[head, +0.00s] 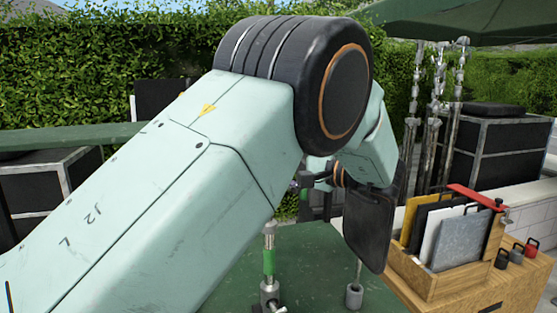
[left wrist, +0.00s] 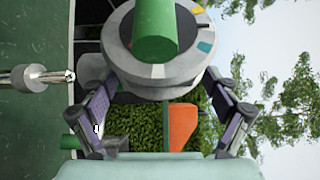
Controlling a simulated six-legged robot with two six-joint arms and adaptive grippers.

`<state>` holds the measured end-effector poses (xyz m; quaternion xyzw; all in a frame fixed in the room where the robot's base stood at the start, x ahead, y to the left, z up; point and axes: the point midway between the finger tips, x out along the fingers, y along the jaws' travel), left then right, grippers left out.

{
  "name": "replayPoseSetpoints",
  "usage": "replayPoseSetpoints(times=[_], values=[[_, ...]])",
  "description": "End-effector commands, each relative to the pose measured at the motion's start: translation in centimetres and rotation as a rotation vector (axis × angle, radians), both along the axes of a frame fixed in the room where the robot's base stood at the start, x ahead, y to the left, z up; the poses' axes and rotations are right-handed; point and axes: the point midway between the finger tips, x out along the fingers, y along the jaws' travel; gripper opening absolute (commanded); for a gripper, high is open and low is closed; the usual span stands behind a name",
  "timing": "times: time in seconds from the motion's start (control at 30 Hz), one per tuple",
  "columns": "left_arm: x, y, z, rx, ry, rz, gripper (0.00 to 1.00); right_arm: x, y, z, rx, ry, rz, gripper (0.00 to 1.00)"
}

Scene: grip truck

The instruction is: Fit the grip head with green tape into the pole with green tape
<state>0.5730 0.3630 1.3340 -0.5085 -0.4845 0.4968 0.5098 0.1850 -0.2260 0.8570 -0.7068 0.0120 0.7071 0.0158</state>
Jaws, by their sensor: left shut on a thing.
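The pole with green tape (head: 269,262) stands upright on the green table in the head view, its silver top end bare and open above the tape. My left gripper (left wrist: 161,86) is shut on the grip head (left wrist: 187,70), a grey round disc with a green cylinder (left wrist: 155,30) pointing toward the top of the left wrist view. In the head view my left arm hides most of the gripper and the grip head. A silver pole end (left wrist: 40,78) lies to the left in the wrist view, apart from the grip head; I cannot tell which pole it is. My right gripper is not seen.
A second pole base (head: 354,295) stands on the green table (head: 315,255), near a hanging black panel (head: 370,230). A wooden cart (head: 440,285) with upright panels is at right. Metal stands (head: 437,120) and black cases are behind.

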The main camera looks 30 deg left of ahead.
Motion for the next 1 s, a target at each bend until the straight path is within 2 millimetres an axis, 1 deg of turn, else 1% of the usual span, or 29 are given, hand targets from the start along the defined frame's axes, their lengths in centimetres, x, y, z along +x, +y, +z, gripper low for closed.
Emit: replayPoseSetpoints(times=[0.03,0.53,1.0], values=[[0.02,-0.03,0.31,0.004,-0.003,-0.001,0.25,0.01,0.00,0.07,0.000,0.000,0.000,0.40],[0.01,-0.05,0.33,0.004,-0.003,-0.001,0.25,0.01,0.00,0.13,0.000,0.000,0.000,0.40],[0.05,-0.11,-0.33,0.003,-0.003,-0.001,0.25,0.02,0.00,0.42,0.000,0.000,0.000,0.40]])
